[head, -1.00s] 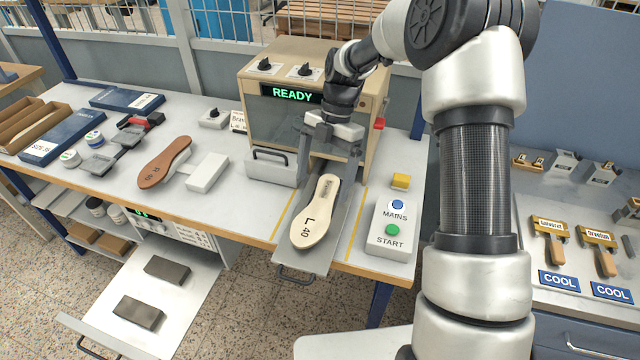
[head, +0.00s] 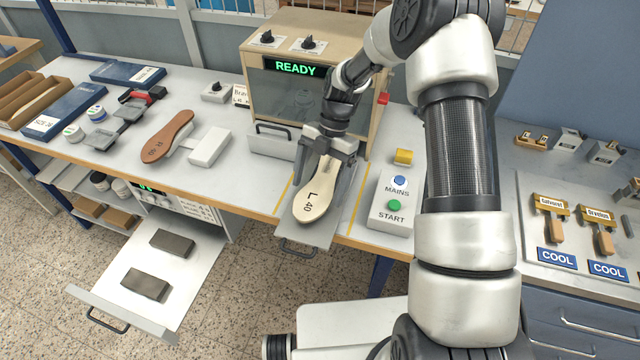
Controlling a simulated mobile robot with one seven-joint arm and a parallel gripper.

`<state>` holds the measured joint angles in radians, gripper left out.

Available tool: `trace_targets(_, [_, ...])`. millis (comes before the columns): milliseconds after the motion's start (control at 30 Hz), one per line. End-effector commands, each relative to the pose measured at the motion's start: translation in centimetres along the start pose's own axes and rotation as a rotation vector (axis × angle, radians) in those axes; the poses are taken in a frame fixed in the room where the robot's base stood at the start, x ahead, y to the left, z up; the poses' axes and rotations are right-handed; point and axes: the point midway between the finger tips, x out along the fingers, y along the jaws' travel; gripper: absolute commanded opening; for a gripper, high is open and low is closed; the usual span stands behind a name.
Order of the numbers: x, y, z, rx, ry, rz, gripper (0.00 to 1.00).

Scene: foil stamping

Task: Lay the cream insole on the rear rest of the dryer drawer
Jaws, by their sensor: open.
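The cream insole (head: 316,203), marked "L 40", lies on the pulled-out slide (head: 303,238) of the stamping press. My gripper (head: 325,180) is open and low over the insole's far half, with one finger on each side of it. The fingers hide part of the insole, and I cannot tell whether they touch it. The dryer drawer (head: 196,287) is pulled out below the bench at the lower left. It holds two dark rests, the rear rest (head: 172,243) and the front rest (head: 145,285). Both rests are bare.
The press (head: 285,105) shows "READY". A button box (head: 393,205) and a yellow block (head: 403,156) stand right of the slide. A brown insole (head: 168,138) and a white block (head: 209,146) are at the left. The floor before the drawer is clear.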

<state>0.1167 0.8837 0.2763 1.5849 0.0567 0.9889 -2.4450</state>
Motion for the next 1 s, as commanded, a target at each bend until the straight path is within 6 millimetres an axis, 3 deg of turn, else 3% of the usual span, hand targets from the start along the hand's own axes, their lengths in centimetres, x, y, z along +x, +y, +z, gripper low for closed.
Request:
trace_targets(33, [0.0,0.0,0.0,0.000,0.000,0.000,0.87])
trace_targets(300, [-0.1,0.0,0.0,0.000,0.000,0.000,0.44])
trace_targets(367, [-0.1,0.0,0.0,0.000,-0.001,0.001,0.40])
trace_targets(633, [-1.0,0.1,-0.3,0.000,-0.003,0.003,0.40])
trace_targets(1000, [-7.5,0.0,-2.9,0.000,-0.004,0.002,0.40])
